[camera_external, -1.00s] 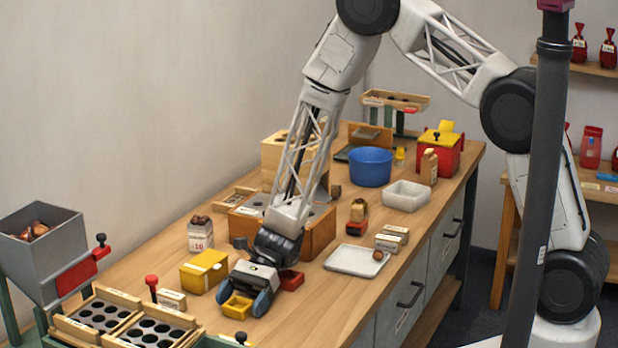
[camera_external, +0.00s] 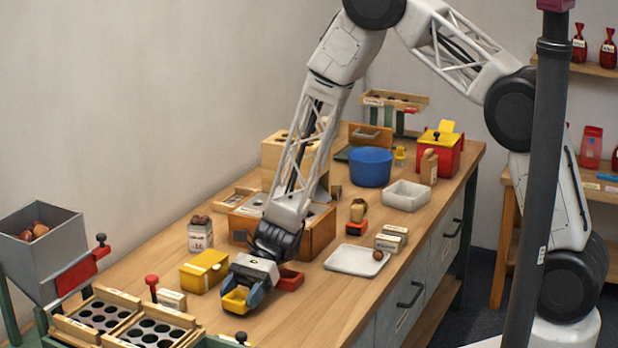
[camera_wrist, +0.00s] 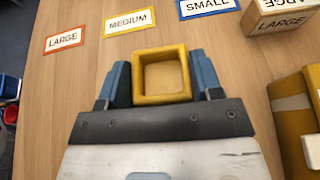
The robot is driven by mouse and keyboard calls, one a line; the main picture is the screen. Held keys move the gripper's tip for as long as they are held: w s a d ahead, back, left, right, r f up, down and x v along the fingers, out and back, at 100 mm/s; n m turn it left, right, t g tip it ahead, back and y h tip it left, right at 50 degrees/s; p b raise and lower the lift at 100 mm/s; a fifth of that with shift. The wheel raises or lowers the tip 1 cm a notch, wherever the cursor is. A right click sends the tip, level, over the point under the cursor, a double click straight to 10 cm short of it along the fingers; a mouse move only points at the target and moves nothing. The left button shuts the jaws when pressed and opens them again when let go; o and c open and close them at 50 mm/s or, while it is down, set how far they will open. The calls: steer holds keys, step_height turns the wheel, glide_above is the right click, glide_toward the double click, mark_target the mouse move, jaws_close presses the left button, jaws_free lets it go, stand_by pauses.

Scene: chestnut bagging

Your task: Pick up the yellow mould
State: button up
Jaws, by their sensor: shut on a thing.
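The yellow mould (camera_external: 235,301) is a small square open-topped box. In the wrist view the mould (camera_wrist: 163,77) sits between the two blue fingers, its hollow facing the camera. My gripper (camera_external: 241,297) is shut on it, one finger against each side. The gripper points down over the front left part of the bench. The mould appears slightly above the wood, though its underside is hidden.
A red mould (camera_external: 291,280) lies close to the right of my gripper. A yellow box (camera_external: 204,270) stands to the left. Cards marked large (camera_wrist: 64,41), medium (camera_wrist: 129,22) and small (camera_wrist: 207,6) lie nearby. A pale tray (camera_external: 355,261) is further right.

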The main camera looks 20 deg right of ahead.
step_height(320, 180, up, 2)
steer(key=shift+r, duration=0.1)
steer(key=s+d, duration=0.3)
steer(key=d, duration=0.1)
steer(key=s+d, duration=0.3)
steer(key=d, duration=0.1)
steer(key=s+d+r, duration=0.1)
steer(key=s+d, duration=0.3)
steer(key=shift+d, duration=0.25)
steer(key=shift+d+r, duration=0.1)
stand_by(0.3)
